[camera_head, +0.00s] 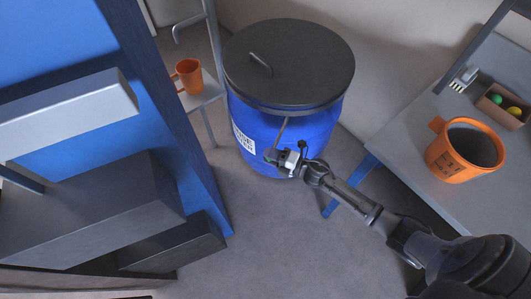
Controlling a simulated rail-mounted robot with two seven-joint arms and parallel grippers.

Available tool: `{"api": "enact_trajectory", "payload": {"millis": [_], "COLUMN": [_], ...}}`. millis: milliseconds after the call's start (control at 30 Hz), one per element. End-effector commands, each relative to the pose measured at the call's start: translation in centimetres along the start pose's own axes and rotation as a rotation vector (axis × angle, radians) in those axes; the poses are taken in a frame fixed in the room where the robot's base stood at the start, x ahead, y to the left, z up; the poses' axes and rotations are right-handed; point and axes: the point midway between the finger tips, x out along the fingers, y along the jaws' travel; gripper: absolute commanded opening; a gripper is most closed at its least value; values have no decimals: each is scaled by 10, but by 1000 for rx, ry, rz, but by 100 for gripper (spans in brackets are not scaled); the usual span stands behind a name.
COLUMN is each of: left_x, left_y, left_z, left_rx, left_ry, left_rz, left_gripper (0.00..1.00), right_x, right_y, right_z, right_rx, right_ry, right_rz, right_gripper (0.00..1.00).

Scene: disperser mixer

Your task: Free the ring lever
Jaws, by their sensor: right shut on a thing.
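A blue drum (312,128) with a black lid (290,62) stands on the floor at the centre of the head view. A dark ring (290,110) runs around the lid's edge. The thin grey ring lever (282,128) slants down from the ring along the drum's front. My right gripper (280,158) is at the lever's lower end, shut on it, close to the drum's wall. The jaws are small here and hide the lever's tip. My left gripper is not in view.
A blue machine with grey blocks (90,190) fills the left side. An orange mug (188,75) stands on a small shelf behind it. At right, a grey table (410,135) holds an orange pot (463,150) and a box (502,105) with coloured balls. Floor before the drum is clear.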

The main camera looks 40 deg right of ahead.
Motion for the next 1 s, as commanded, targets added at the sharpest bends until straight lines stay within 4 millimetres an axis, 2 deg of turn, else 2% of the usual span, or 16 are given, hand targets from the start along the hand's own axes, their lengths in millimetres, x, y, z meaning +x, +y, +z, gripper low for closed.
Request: {"api": "enact_trajectory", "payload": {"millis": [400,433,600,700,1000], "left_x": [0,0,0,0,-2], "left_y": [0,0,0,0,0], "left_z": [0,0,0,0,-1], "left_rx": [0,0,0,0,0], "left_ry": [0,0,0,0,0], "left_rz": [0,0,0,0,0], "left_gripper": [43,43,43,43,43], "right_x": [-1,-1,-1,-1,-6], "right_y": [2,2,1,1,1], "right_z": [1,1,1,1,1], "right_rx": [0,0,0,0,0], "right_ry": [-3,-3,-3,-3,-3], "right_rz": [3,3,2,1,-1], "right_gripper": [0,35,51,57,57]}}
